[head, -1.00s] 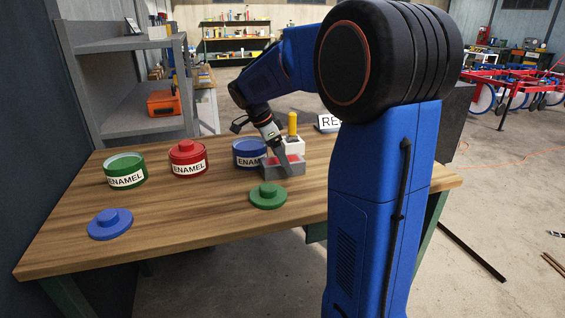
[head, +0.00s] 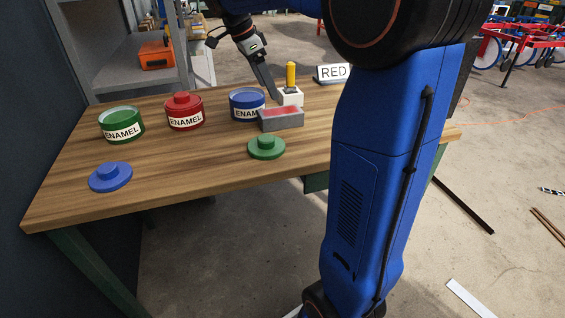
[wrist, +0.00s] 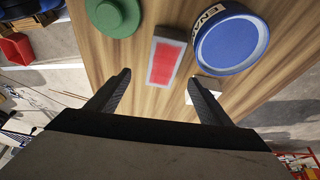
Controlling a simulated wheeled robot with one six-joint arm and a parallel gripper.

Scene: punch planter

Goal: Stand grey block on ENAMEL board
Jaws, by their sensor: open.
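A grey block (head: 281,121) with a red top face lies on the wooden table, in front of the blue tin and a white block. In the wrist view the grey block (wrist: 154,62) lies ahead of the gap between my fingers. My gripper (head: 274,98) is open and empty, above and just behind the block in the head view; both fingers (wrist: 157,78) show spread in the wrist view. No board reading ENAMEL shows. That word is on the green tin (head: 121,122) and red tin (head: 184,112), and partly on the blue tin (head: 247,104). A sign (head: 332,73) reads RED.
A white block (head: 290,97) with a yellow handle (head: 291,74) stands right behind the grey block. A green lid (head: 266,147) lies in front of it, a blue lid (head: 110,177) at the front left. The table's middle front (head: 190,165) is clear.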

